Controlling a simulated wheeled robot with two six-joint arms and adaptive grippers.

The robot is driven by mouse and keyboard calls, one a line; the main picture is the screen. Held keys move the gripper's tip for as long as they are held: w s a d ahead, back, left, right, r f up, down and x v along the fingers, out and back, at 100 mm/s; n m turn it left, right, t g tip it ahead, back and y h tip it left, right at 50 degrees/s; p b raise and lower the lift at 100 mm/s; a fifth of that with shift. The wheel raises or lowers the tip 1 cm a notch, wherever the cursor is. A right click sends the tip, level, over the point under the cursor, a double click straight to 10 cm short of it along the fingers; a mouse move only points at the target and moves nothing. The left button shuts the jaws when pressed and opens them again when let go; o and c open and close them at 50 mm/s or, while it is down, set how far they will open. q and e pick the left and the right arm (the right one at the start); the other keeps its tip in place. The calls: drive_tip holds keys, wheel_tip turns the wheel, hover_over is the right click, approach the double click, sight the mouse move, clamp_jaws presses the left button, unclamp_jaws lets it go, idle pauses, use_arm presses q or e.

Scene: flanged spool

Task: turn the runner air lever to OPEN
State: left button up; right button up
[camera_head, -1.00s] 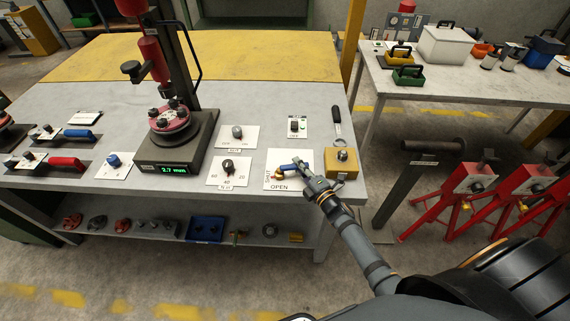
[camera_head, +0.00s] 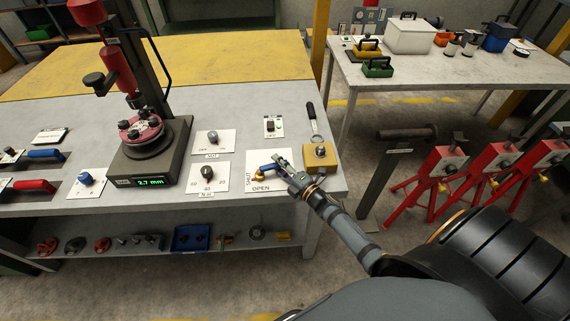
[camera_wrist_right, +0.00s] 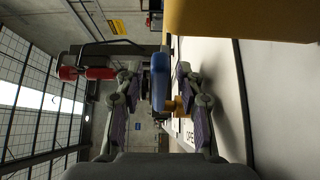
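The runner air lever (camera_head: 267,168) has a blue handle on a brass fitting. It sits on a white plate (camera_head: 283,184) marked SHUT along the left side and OPEN along the lower edge. The handle points right, away from the brass end. My right gripper (camera_head: 284,164) is at the handle's right end. In the right wrist view the blue handle (camera_wrist_right: 160,82) stands between the fingers of the right gripper (camera_wrist_right: 156,85). The fingers are spread, with a visible gap on each side of the handle. My left gripper is not in view.
A yellow block (camera_head: 320,158) with a knob is close right of the lever plate, with a black-handled tool behind it. A dial plate (camera_head: 207,178) lies left. The gauge stand (camera_head: 157,150) reads 2.7 mm. Red stands (camera_head: 440,175) are on the floor at right.

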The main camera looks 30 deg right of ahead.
drive_tip(key=v, duration=1.1)
drive_tip(key=shift+s, duration=0.3)
drive_tip(key=shift+f, duration=0.1)
